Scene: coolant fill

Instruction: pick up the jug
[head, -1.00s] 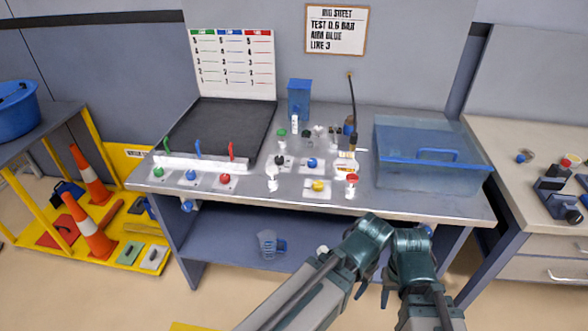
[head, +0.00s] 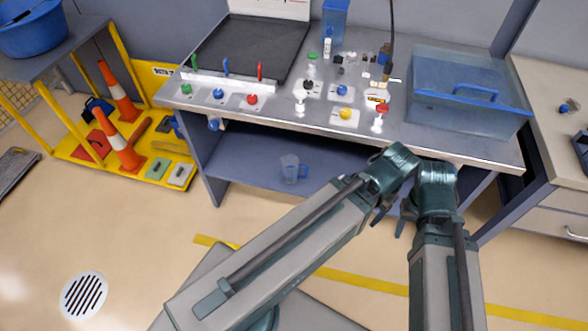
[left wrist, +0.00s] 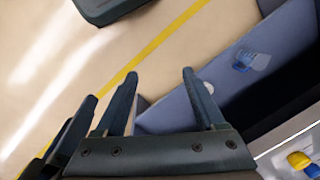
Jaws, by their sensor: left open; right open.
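The jug (head: 289,168) is a small clear vessel with a blue handle. It stands on the lower shelf of the workbench, left of my arms in the head view. It also shows in the left wrist view (left wrist: 251,61), on the shelf at the upper right, beyond my left fingertips. My left gripper (left wrist: 158,74) is open and empty, apart from the jug. In the head view my left gripper (head: 380,208) and my right gripper (head: 404,218) hang close together in front of the bench. The right one is open, with nothing visible in it.
The bench top (head: 270,112) above the shelf (head: 245,165) carries valves, fittings and a blue lidded tank (head: 465,95). A yellow cart with cones (head: 125,142) stands at the left. A side counter (head: 545,100) is at the right. The floor in front is clear.

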